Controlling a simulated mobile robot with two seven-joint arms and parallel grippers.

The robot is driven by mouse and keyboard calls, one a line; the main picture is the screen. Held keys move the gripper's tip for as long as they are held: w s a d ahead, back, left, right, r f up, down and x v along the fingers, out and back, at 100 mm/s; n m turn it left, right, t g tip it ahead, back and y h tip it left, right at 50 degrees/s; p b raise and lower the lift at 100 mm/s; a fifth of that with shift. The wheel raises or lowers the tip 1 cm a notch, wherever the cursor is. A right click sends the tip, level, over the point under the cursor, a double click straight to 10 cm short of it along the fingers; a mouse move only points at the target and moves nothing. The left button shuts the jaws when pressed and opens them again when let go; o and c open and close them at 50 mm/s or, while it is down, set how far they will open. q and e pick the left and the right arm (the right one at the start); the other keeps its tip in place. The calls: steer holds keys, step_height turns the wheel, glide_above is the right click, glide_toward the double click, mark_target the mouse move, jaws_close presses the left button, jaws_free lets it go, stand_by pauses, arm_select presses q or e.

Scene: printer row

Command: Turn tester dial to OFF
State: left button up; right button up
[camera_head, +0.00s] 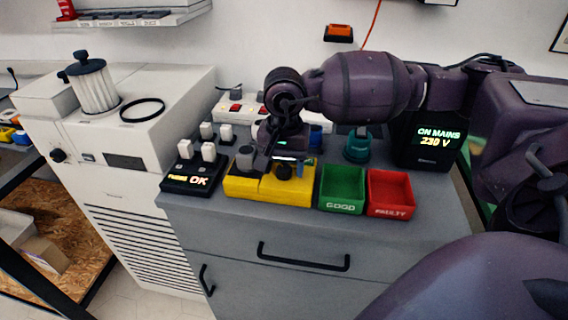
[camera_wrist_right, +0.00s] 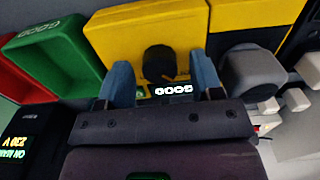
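The yellow tester (camera_head: 286,192) stands on the grey cabinet top and carries a dark round dial (camera_head: 284,171). In the right wrist view the dial (camera_wrist_right: 160,62) is a black knob on the yellow face (camera_wrist_right: 125,27), beside a lit display (camera_wrist_right: 173,89) that seems to read GOOD. My right gripper (camera_wrist_right: 160,72) is open above the tester, its two blue fingers on either side of the dial with gaps showing. In the head view the gripper (camera_head: 286,162) partly covers the tester's back. The dial's pointer direction and OFF mark cannot be made out. My left gripper is not in view.
A green GOOD tray (camera_head: 342,208) and a red FAULTY tray (camera_head: 390,212) stand right of the tester. A grey cylinder (camera_head: 245,157) stands close by. A black mains display (camera_head: 430,150) is at right.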

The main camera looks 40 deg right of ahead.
mark_target(284, 167)
step_height(284, 167, up, 11)
steer(key=p, duration=0.1)
stand_by(0.6)
steer(key=shift+s+f, duration=0.1)
steer(key=shift+f, duration=0.1)
stand_by(0.4)
